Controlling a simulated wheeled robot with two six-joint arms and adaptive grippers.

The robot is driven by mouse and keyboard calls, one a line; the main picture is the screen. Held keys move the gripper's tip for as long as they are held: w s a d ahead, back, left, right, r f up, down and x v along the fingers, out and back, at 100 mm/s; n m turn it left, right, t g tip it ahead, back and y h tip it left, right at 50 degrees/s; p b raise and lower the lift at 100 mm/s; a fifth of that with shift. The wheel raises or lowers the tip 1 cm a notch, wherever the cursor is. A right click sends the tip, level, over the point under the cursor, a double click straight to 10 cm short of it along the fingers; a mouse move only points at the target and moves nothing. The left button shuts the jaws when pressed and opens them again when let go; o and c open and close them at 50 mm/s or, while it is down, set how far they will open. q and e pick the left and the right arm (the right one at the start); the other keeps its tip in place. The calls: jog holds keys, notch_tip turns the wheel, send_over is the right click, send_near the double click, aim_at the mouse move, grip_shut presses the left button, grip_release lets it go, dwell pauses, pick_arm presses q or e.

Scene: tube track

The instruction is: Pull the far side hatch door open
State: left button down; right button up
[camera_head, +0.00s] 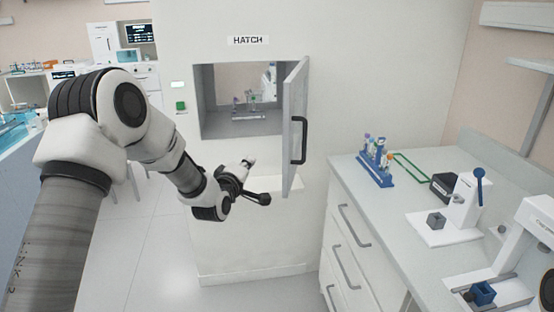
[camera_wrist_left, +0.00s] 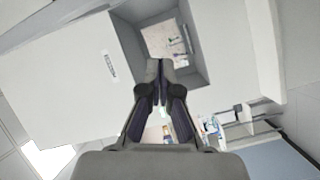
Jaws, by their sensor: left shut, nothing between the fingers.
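The hatch (camera_head: 236,125) is a square opening in a white wall under a HATCH sign. A grey door (camera_head: 294,125) with a black handle (camera_head: 298,140) stands swung outward at its right edge. Beige background and small items show through the opening; I cannot make out a separate second door at the back. My left gripper (camera_head: 264,198) is below the opening, left of the door's lower edge, apart from the handle. It is shut and empty. In the left wrist view its fingers (camera_wrist_left: 167,68) point towards the hatch opening (camera_wrist_left: 188,78). My right gripper is not in view.
A counter (camera_head: 350,175) with drawers stands at the right, bearing a blue tube rack (camera_head: 375,171), a black box (camera_head: 444,187) and white devices (camera_head: 455,215). A green button (camera_head: 181,106) is left of the hatch. The floor (camera_head: 160,255) in front is clear.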

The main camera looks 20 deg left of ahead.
pick_arm(q)
jog(key=w+d+r+n+h+p, duration=0.1)
jog(key=w+d+n+h+p, duration=0.1)
jog(key=w+d, duration=0.3)
jog(key=w+p, duration=0.1)
jog(key=w, duration=0.2)
jog(key=shift+r+t+h, duration=0.3)
jog(key=shift+r+h, duration=0.1)
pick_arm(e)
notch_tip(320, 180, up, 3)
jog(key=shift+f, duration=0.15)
pick_arm(q)
jog(key=shift+w+a, duration=0.1)
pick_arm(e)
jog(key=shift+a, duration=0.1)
pick_arm(q)
jog(key=w+d+b, duration=0.1)
jog(key=w+d, duration=0.1)
jog(key=d, duration=0.7)
jog(key=w+d+b, duration=0.2)
jog(key=w+d, duration=0.1)
jog(key=d, duration=0.5)
jog(key=shift+w+d, duration=0.35)
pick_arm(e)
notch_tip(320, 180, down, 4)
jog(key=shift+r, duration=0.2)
pick_arm(q)
jog(key=shift+f, duration=0.1)
